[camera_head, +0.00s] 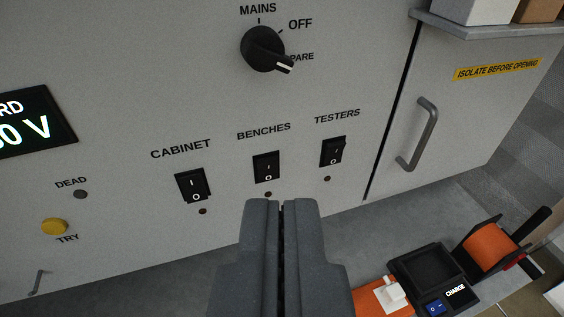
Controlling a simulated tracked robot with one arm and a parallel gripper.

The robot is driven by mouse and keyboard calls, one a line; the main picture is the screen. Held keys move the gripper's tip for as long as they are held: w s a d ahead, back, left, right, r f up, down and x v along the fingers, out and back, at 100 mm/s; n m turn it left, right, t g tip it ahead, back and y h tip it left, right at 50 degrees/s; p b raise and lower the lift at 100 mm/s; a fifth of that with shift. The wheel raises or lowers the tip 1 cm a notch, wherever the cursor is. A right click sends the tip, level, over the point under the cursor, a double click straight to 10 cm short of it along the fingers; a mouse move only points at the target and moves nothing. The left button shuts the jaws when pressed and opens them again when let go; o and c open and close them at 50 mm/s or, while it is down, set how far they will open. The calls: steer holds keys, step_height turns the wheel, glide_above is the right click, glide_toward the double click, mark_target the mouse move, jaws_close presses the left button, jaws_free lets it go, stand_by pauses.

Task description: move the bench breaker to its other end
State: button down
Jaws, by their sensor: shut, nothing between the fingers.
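The bench breaker (266,167) is a black rocker switch marked with a line above and a circle below, under the label BENCHES on the grey panel (130,100). I cannot tell for certain which end is pressed in. The similar CABINET rocker (193,185) is to the left and the TESTERS rocker (333,151) to the right.
A rotary MAINS knob (264,49) is above. A display (30,120) and a yellow TRY button (54,227) are at left. A door handle (419,135) sticks out at right. A charger (434,272) and an orange spool (490,248) stand at lower right.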

steer(key=shift+a, duration=0.25)
steer(key=w+d+f+n+t+h+p, duration=0.1)
steer(key=w+d+f+t+p, duration=0.15)
steer(key=w+d+f, duration=0.8)
steer(key=a+f+n+y+p, duration=0.1)
steer(key=a+f+y, duration=0.2)
steer(key=f, duration=0.4)
steer(key=w+a+f+n+y+p, duration=0.1)
steer(key=a+f+y+p, duration=0.1)
steer(key=f, duration=0.5)
steer(key=shift+a+f+n+t+y, duration=0.4)
steer(key=shift+a+y, duration=0.35)
steer(key=shift+y, duration=0.45)
